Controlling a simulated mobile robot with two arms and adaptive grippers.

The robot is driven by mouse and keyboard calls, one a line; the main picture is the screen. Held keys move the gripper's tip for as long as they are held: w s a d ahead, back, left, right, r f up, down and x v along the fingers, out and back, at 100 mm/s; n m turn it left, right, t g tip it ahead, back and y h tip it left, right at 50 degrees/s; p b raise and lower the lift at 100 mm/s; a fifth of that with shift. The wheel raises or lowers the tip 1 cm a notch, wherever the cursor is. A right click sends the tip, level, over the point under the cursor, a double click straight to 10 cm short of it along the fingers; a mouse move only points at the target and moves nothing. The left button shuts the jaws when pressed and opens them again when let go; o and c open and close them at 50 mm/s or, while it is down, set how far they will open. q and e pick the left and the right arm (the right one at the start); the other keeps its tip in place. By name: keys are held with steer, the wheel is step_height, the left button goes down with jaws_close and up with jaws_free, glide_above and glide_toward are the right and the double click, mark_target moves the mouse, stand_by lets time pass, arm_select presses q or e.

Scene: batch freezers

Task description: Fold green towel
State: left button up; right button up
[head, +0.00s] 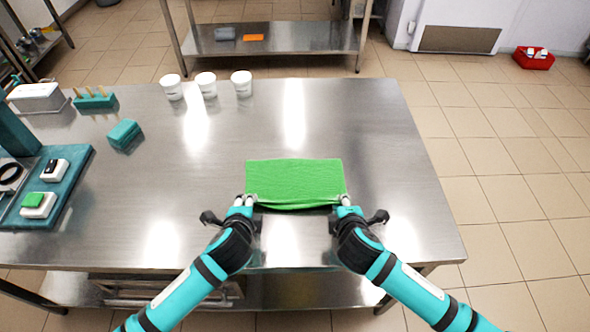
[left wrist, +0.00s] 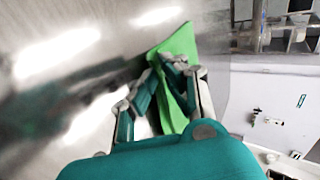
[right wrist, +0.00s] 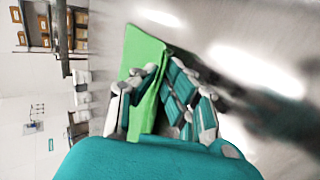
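The green towel (head: 294,178) lies on the steel table as a rectangle. Its near edge is raised off the table and sags between my two grippers, with dark green folds below. My left gripper (head: 244,199) is shut on the towel's near left corner. In the left wrist view the towel (left wrist: 180,52) runs between its fingers (left wrist: 160,72). My right gripper (head: 346,200) is shut on the near right corner. In the right wrist view the towel (right wrist: 140,50) passes between its fingers (right wrist: 163,72). The towel's underside is mostly hidden.
Three white cups (head: 206,85) stand at the back of the steel table (head: 385,140). Teal blocks (head: 124,134), a stick holder (head: 96,98) and a teal tray (head: 75,172) with small items are at the left. The table right of the towel is clear.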

arm_select(q)
steer(key=o, duration=0.6)
arm_select(e)
steer(key=o, duration=0.6)
arm_select(q)
steer(key=shift+o, duration=0.2)
steer(key=s+r, duration=0.6)
steer(key=r, duration=0.3)
arm_select(e)
steer(key=shift+o, duration=0.2)
steer(key=s+r, duration=0.6)
steer(key=r, duration=0.3)
